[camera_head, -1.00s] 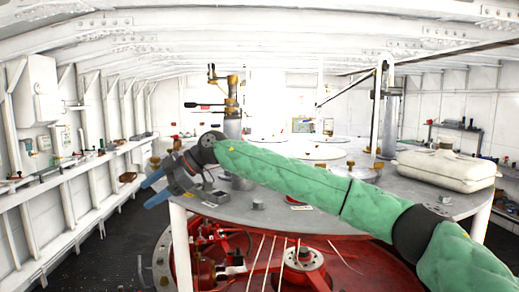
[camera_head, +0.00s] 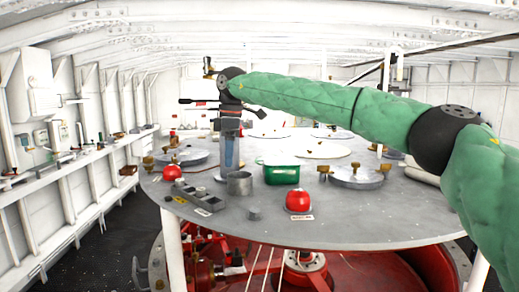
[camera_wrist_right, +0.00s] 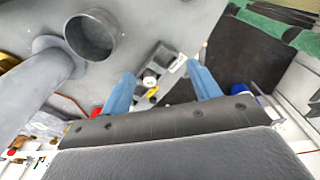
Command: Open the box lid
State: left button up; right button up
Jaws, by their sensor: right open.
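A pale lidded case lies at the right of the round grey table; my right arm hides most of it, and only a sliver (camera_head: 420,176) shows in the head view. A small green box-like container (camera_head: 282,172) stands mid-table. I cannot tell which one is the task's box. My right gripper (camera_head: 229,165) points down over the table, left of the green container and in front of a grey post. In the right wrist view its blue fingers (camera_wrist_right: 160,72) are apart with nothing held between them. My left gripper is not in view.
The table (camera_head: 340,225) carries a grey cup (camera_head: 239,183), red domes (camera_head: 298,200) (camera_head: 172,172), a control strip (camera_head: 198,198) and round lids (camera_head: 356,176). The cup also shows in the wrist view (camera_wrist_right: 92,36). Red machinery (camera_head: 300,268) lies below. A shelf runs along the left wall.

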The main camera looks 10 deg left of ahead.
aim_at(270, 160)
jog(key=i, duration=0.85)
